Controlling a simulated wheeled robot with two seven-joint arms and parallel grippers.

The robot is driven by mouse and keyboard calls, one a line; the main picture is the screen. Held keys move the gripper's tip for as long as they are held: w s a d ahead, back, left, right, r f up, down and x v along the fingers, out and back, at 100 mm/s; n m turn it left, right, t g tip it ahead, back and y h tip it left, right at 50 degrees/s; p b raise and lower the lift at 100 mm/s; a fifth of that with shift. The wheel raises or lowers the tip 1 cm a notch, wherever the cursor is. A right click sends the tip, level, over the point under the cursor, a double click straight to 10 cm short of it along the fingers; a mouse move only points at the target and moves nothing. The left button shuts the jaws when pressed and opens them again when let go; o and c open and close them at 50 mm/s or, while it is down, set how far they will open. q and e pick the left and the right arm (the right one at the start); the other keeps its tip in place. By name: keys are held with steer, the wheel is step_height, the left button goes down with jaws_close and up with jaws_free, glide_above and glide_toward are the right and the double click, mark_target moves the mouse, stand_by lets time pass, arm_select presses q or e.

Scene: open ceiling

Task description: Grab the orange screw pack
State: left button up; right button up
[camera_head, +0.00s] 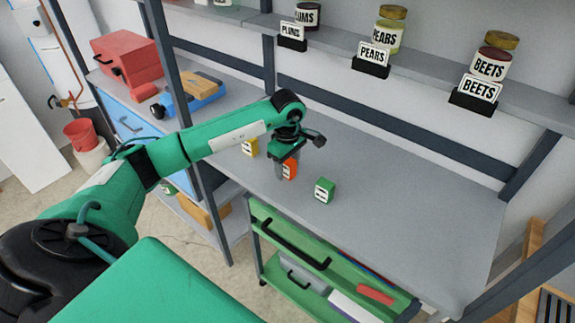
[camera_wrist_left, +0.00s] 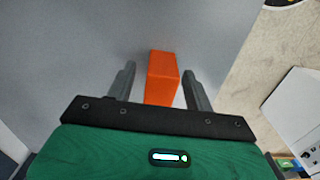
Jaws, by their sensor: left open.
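The orange screw pack (camera_head: 290,168) stands on the grey workbench (camera_head: 400,205), between a yellow pack (camera_head: 250,147) and a green pack (camera_head: 325,190). My left gripper (camera_head: 286,168) is over the orange pack, pointing down. In the left wrist view the orange pack (camera_wrist_left: 162,76) lies between the two open fingers of my left gripper (camera_wrist_left: 161,82). A gap shows on both sides, so the fingers do not appear to touch it. My right gripper is not in view.
A shelf (camera_head: 420,85) above the bench holds labelled jars, including beets (camera_head: 490,65) and pears (camera_head: 389,30). A red toolbox (camera_head: 127,58) and a blue tool (camera_head: 195,95) stand at the left. A green drawer (camera_head: 290,235) is below. The bench right of the green pack is clear.

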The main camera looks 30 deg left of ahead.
arm_select(q)
steer(key=c, duration=0.9)
steer(key=shift+c, duration=1.1)
steer(key=shift+r, duration=0.1)
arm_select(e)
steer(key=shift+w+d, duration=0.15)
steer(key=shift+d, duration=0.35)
